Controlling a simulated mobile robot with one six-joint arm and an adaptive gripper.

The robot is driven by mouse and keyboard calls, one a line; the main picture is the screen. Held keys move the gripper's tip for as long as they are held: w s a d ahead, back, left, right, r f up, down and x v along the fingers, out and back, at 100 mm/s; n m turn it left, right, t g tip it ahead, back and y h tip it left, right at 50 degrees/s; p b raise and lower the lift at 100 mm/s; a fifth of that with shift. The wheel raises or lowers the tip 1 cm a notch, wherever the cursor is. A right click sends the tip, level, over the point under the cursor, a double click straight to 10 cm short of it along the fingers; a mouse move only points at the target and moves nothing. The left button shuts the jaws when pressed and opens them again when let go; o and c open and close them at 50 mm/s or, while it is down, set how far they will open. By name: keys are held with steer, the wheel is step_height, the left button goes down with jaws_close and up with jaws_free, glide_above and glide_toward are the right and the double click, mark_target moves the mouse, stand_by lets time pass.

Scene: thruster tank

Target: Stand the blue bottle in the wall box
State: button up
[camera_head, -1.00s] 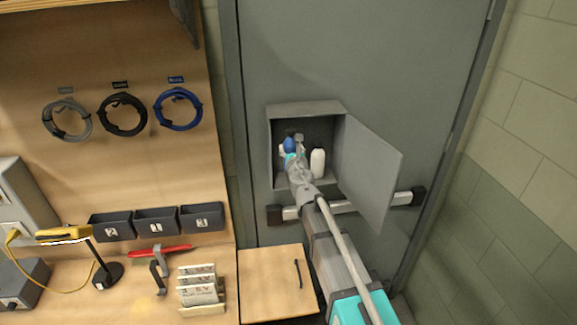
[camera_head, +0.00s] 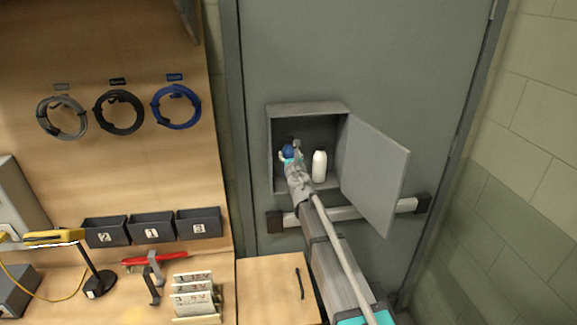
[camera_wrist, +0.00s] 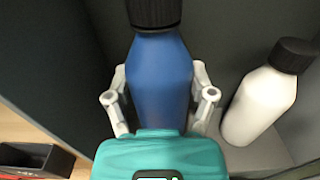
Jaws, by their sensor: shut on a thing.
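The blue bottle (camera_wrist: 160,80) with a black cap stands between the fingers of my gripper (camera_wrist: 160,98) in the wrist view. My gripper is shut on it from both sides. In the head view the blue bottle (camera_head: 288,152) shows inside the open wall box (camera_head: 309,107), at its left side, with my gripper (camera_head: 293,155) reaching in. The bottle looks about upright. Its base is hidden behind my gripper, so I cannot tell whether it touches the box floor.
A white bottle (camera_head: 319,164) stands in the box to the right, also in the wrist view (camera_wrist: 262,105), apart from the blue one. The box door (camera_head: 374,175) hangs open to the right. A push bar (camera_head: 345,213) runs below. A workbench with bins (camera_head: 152,226) is left.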

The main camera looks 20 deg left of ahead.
steer(key=shift+w+a+f+b, duration=0.15)
steer(key=shift+w+f+b, duration=0.2)
steer(key=shift+f+b, duration=0.25)
step_height(320, 180, down, 3)
steer(key=b, duration=0.3)
steer(key=shift+f, duration=0.1)
steer(key=o, duration=1.2)
steer(key=shift+o, duration=0.2)
steer(key=shift+r, duration=0.2)
steer(key=shift+s, duration=0.15)
steer(key=v, duration=1.1)
steer(key=shift+s+d, duration=0.25)
steer(key=shift+s, duration=0.05)
